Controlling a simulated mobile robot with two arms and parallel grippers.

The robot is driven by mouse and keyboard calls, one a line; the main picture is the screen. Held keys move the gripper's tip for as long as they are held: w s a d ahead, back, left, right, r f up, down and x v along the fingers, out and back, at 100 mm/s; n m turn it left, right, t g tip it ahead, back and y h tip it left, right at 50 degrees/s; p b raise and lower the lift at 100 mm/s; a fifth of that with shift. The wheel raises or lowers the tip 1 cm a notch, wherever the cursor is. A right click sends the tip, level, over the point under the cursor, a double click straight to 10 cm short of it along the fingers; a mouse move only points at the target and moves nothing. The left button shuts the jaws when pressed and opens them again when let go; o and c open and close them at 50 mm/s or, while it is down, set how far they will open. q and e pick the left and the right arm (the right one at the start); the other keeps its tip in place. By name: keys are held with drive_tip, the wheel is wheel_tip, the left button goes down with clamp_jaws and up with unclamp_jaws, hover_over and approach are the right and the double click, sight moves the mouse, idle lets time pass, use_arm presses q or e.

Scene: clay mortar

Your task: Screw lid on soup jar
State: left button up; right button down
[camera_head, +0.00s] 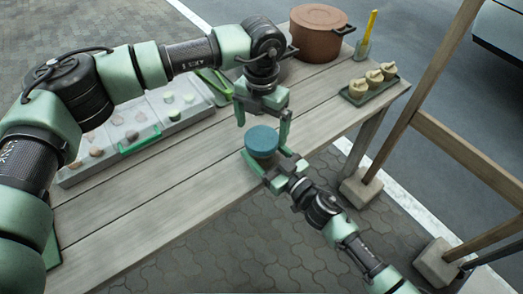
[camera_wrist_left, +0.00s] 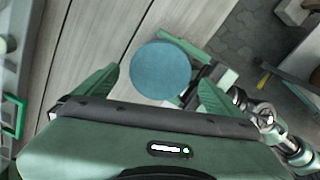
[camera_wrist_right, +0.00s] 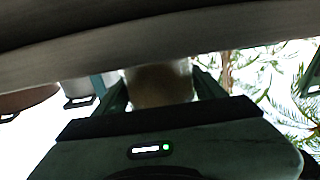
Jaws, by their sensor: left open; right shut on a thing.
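The soup jar (camera_wrist_right: 160,86) shows in the right wrist view as a clear-walled body with brown contents. Its round blue lid (camera_head: 262,138) is on top and fills the left wrist view's centre (camera_wrist_left: 160,70); how tightly it sits cannot be told. My right gripper (camera_head: 273,163) comes from the front and is shut on the jar's body, below the lid. My left gripper (camera_head: 262,117) points down from above, open, with its fingers on either side of the lid and apart from it. The jar is near the table's front edge; its base is hidden.
The wooden table (camera_head: 190,225) has clear planks left of the jar.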

sight(262, 137)
use_arm(q)
drive_tip(key=shift+f, duration=1.9)
drive_tip(key=c, duration=1.5)
drive_tip(key=m, duration=0.5)
drive_tip(key=o, duration=1.6)
drive_tip(key=shift+c, duration=0.2)
drive_tip(key=shift+r, duration=0.1)
wheel_tip(262, 137, up, 12)
